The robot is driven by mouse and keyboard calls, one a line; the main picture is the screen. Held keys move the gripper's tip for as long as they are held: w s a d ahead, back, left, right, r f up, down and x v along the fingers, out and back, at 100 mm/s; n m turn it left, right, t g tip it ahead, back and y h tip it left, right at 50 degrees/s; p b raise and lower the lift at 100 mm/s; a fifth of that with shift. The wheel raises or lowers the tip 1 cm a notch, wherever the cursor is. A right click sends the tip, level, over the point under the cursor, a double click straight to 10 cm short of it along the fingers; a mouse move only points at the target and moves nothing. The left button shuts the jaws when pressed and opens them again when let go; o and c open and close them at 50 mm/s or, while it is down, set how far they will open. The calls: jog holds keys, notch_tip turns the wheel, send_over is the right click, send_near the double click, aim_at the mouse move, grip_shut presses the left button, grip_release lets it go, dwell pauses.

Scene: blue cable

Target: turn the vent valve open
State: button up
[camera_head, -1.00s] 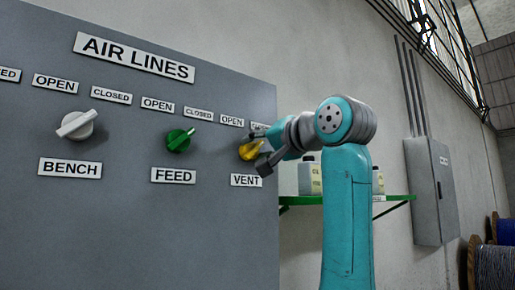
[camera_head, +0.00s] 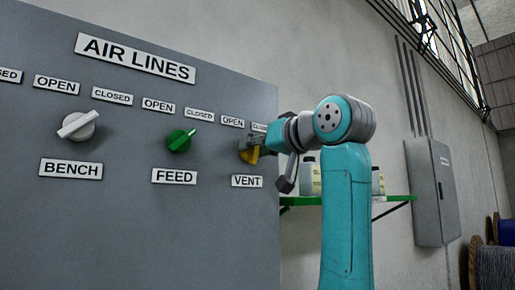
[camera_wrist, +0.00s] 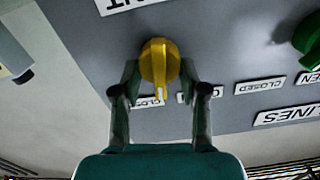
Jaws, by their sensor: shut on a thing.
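The yellow vent valve (camera_head: 246,156) is on the grey panel above the VENT label (camera_head: 247,181). In the head view my gripper (camera_head: 257,145) partly covers it. In the wrist view, where the panel appears upside down, the valve (camera_wrist: 158,60) sits between the two fingers of my gripper (camera_wrist: 159,76), which are shut on its sides. Its ridge runs nearly up and down in that picture, its lower end toward a label beneath, partly hidden by a finger. In the head view the OPEN label (camera_head: 232,121) is above left of the valve and the CLOSED label (camera_head: 263,127) above right.
The green FEED valve (camera_head: 181,141) and white BENCH valve (camera_head: 77,126) are to the left on the same panel. A green shelf (camera_head: 398,199) with bottles stands behind my arm. A grey wall box (camera_head: 432,190) and cable reels (camera_head: 492,266) are at right.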

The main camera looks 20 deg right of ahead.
jog(key=n, duration=0.5)
jog(key=shift+a+n, duration=0.15)
jog(key=shift+n, duration=0.15)
jog(key=n, duration=0.5)
jog(key=shift+a+f, duration=0.1)
jog(key=shift+a, duration=0.05)
jog(key=shift+n, duration=0.3)
jog(key=o, duration=1.1)
jog(key=shift+o, duration=0.2)
jog(key=shift+s, duration=0.15)
jog(key=v, duration=1.2)
